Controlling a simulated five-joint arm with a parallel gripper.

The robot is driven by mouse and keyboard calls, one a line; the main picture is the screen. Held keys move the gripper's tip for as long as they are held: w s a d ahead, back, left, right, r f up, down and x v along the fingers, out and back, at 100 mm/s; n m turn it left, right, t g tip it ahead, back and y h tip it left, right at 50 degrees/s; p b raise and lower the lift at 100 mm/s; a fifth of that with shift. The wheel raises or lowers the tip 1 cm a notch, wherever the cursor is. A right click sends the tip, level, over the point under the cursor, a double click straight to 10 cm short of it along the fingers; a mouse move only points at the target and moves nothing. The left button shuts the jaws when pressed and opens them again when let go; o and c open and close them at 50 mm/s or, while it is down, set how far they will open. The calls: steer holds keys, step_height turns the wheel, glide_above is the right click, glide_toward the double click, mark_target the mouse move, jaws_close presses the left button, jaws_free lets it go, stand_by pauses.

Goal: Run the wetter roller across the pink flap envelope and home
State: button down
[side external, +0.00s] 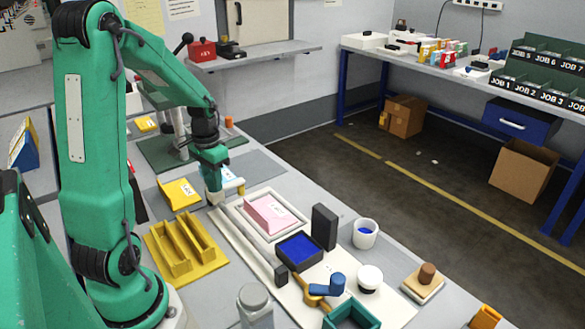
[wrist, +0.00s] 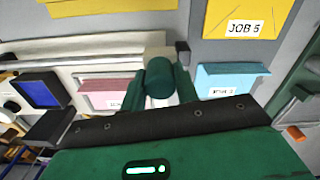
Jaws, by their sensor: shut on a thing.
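The pink flap envelope (side external: 268,212) lies in a shallow white tray (side external: 242,222) on the table. It also shows in the wrist view (wrist: 106,86), left of my fingers. My gripper (side external: 214,193) is low over the table, beyond the tray's far left corner and apart from the envelope.
A blue ink pad (side external: 299,248) and a dark upright block (side external: 324,226) stand near the tray. A yellow envelope (side external: 179,193) lies left of my gripper, a light blue one (side external: 229,173) just behind it. A yellow slotted rack (side external: 160,268) stands at the front left.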

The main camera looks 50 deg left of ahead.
steer(key=shift+d, duration=0.1)
steer(key=d, duration=2.7)
steer(key=shift+d, duration=0.15)
steer(key=c, duration=1.1)
jaws_free()
steer(key=shift+o, duration=0.2)
step_height(320, 180, up, 8)
steer(key=s+a+r+m+t, duration=0.2)
steer(key=s+a+r+t, duration=0.3)
steer(key=s+r, duration=0.1)
steer(key=shift+r+t, duration=0.3)
steer(key=shift+r, duration=0.45)
